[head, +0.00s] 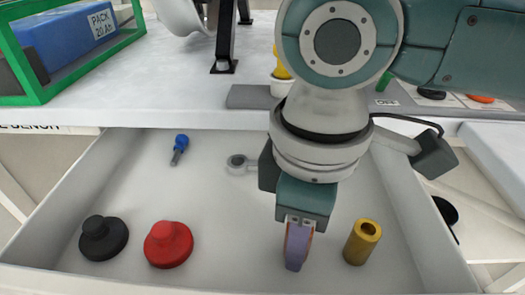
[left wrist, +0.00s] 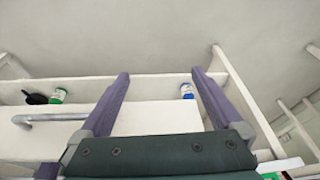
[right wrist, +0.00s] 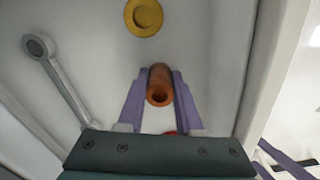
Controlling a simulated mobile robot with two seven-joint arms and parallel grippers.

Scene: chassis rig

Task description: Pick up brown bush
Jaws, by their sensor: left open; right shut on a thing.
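The brown bush (right wrist: 160,88), a short orange-brown tube with an open bore, sits between the two purple fingers of my right gripper (right wrist: 160,80) in the right wrist view. That gripper is shut on it. In the head view my right gripper (head: 298,245) points down inside the drawer, left of a brass-yellow bush (head: 361,242); its fingers hide nearly all of the brown bush. I cannot tell whether the bush touches the drawer floor. My left gripper (left wrist: 160,74) is open and empty in the left wrist view, away from the drawer parts.
The open drawer (head: 215,203) also holds a red knob (head: 168,244), a black knob (head: 103,238), a blue-headed bolt (head: 180,148) and a grey ring-ended rod (head: 238,162), partly hidden by my right arm. The bench top (head: 150,75) lies behind, with a green-framed blue pack (head: 65,42).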

